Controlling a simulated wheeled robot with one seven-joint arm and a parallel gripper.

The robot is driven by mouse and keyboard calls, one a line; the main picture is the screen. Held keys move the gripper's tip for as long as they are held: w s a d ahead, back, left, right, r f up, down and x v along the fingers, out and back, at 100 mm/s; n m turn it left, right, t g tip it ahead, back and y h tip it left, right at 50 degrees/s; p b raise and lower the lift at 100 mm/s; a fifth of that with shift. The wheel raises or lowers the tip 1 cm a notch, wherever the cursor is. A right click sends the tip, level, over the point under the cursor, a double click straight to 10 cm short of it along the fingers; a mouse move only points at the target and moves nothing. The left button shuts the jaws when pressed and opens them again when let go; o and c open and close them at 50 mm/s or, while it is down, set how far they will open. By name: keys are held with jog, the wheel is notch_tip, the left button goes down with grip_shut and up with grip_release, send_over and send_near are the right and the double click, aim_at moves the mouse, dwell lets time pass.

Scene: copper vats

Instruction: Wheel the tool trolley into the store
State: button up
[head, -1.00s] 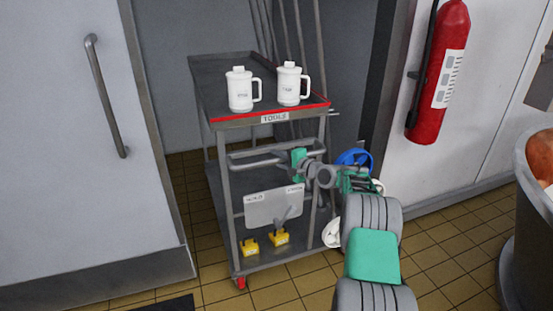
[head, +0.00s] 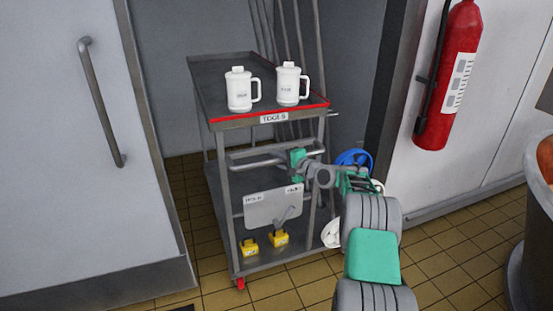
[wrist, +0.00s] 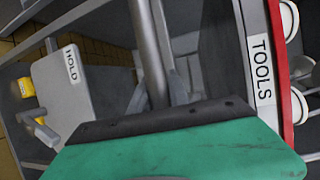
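The tool trolley (head: 209,90) stands in the doorway of the store (head: 185,30), grey with a red front edge and a TOOLS label. Two white lidded mugs (head: 239,92) (head: 288,86) stand upright on its top. A grey HOLD plate (head: 273,209) hangs below, above two yellow blocks (head: 249,247) (head: 279,238) on the lower shelf. My gripper (head: 298,159) is at the trolley's grey handle bar (head: 258,153) and appears shut on it.
A pale door (head: 60,150) with a bar handle is at the left. A dark door post (head: 395,75) is close on the right, beside a red extinguisher (head: 450,75). A vat (head: 540,225) stands at the far right. Grey poles (head: 300,30) and a blue round thing (head: 353,157) show by the trolley.

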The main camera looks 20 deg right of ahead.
aim_at(284, 161)
jog(key=o, duration=0.4)
jog(key=shift+o, duration=0.2)
jog(key=v, duration=0.7)
jog(key=shift+s+d, duration=0.15)
jog(key=shift+s, duration=0.2)
